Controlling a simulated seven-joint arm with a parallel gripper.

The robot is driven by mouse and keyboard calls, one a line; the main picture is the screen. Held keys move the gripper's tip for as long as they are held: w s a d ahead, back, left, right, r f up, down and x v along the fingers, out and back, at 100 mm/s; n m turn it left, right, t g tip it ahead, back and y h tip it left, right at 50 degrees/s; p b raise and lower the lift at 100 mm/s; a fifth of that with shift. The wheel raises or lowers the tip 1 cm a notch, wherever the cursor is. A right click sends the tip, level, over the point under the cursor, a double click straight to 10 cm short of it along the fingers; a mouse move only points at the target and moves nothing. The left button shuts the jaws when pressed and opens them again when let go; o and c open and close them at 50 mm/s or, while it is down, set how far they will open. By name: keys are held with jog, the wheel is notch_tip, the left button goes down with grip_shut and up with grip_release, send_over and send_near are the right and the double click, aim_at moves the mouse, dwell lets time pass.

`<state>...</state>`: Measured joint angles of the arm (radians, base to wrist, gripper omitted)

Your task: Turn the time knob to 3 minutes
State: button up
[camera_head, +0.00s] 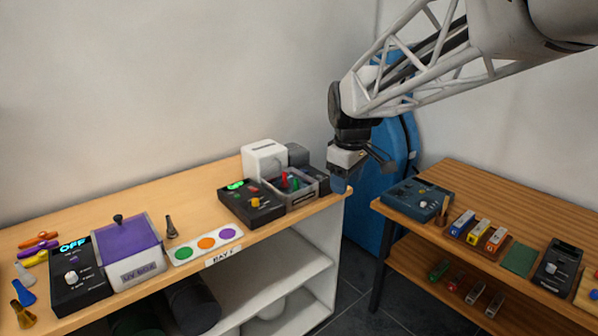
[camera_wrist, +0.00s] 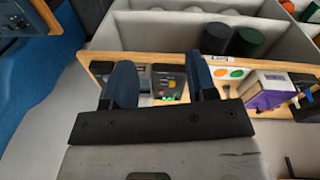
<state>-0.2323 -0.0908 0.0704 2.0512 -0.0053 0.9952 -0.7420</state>
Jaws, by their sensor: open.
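A black control unit (camera_head: 80,280) with a lit "OFF" display and a white knob (camera_head: 71,276) stands on the left bench, beside a purple-lidded box (camera_head: 128,250) marked "UV BOX". Another black unit (camera_head: 250,204) with a green display and yellow knob (camera_head: 254,202) stands farther along the bench. The small labels are unreadable, so I cannot tell which knob is the time knob. My gripper (camera_head: 372,160) is open and empty, in the air above the gap between the benches. In the wrist view, its two fingers (camera_wrist: 160,82) are apart, touching no knob.
A grey tray (camera_head: 303,199) with coloured items and a white device (camera_head: 264,160) stand at the left bench's far end. A card with coloured dots (camera_head: 206,243) lies mid-bench. The right bench (camera_head: 480,178) holds a blue unit (camera_head: 418,199), small boxes and a dark unit (camera_head: 556,270).

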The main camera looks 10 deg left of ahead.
jog(key=w+a+f+n, duration=0.2)
jog(key=w+a+n, duration=0.1)
jog(key=w+a, duration=0.3)
jog(key=w+a+f+n, duration=0.2)
jog(key=w+a+f, duration=0.1)
jog(key=w+a, duration=0.35)
jog(key=n+g, duration=0.1)
jog(key=n, duration=0.5)
send_over(255, 200)
notch_tip(255, 200, down, 9)
jog(key=shift+w+r, duration=0.1)
jog(key=shift+f, duration=0.2)
jog(key=shift+f, duration=3.75)
jog(key=shift+c, duration=0.3)
jog(key=c, duration=0.9)
jog(key=shift+o, duration=0.2)
